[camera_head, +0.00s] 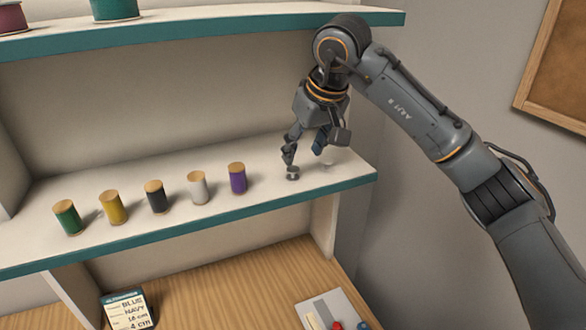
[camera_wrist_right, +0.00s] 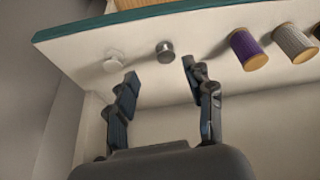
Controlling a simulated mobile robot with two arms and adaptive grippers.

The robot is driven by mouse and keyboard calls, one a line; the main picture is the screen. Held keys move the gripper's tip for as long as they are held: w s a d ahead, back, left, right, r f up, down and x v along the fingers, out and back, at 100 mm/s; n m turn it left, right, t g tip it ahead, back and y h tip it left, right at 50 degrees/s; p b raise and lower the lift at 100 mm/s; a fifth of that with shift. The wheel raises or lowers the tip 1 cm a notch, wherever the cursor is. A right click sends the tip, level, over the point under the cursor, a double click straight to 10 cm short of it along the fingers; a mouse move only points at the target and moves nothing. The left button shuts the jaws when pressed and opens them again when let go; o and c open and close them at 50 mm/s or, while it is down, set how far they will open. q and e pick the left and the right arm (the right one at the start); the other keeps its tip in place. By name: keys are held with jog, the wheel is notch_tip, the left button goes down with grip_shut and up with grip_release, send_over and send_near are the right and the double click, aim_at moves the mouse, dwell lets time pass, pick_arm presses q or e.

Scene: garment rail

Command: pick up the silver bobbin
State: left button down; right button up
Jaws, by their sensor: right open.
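The silver bobbin (camera_head: 293,173) is small and metallic and stands on the white middle shelf (camera_head: 255,212) near its right end. The right wrist view shows the silver bobbin (camera_wrist_right: 165,51) too, just beyond the fingertips and between their lines. My right gripper (camera_head: 304,152) is open and empty, pointing down just above and behind the bobbin in the head view. Its two fingers are spread apart in the right wrist view (camera_wrist_right: 160,70). I cannot tell whether a finger touches the bobbin. My left gripper is not in view.
A small white bobbin (camera_wrist_right: 114,62) stands close beside the silver one. Purple (camera_head: 237,178), white-grey (camera_head: 198,187), black (camera_head: 156,196), yellow (camera_head: 113,207) and green (camera_head: 68,217) spools line the shelf to the left. An upper shelf (camera_head: 230,24) overhangs. A card (camera_head: 127,310) stands below.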

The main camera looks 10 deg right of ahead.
aim_at(293, 169)
jog(key=shift+a+f, duration=0.2)
jog(key=shift+f, duration=0.05)
jog(key=p+x, duration=0.1)
jog(key=x, duration=0.1)
jog(key=p+x, duration=0.1)
jog(key=x, duration=0.1)
jog(key=shift+a+p, duration=0.35)
jog(key=shift+w+f, duration=0.15)
jog(key=shift+f, duration=0.1)
jog(key=c, duration=0.8)
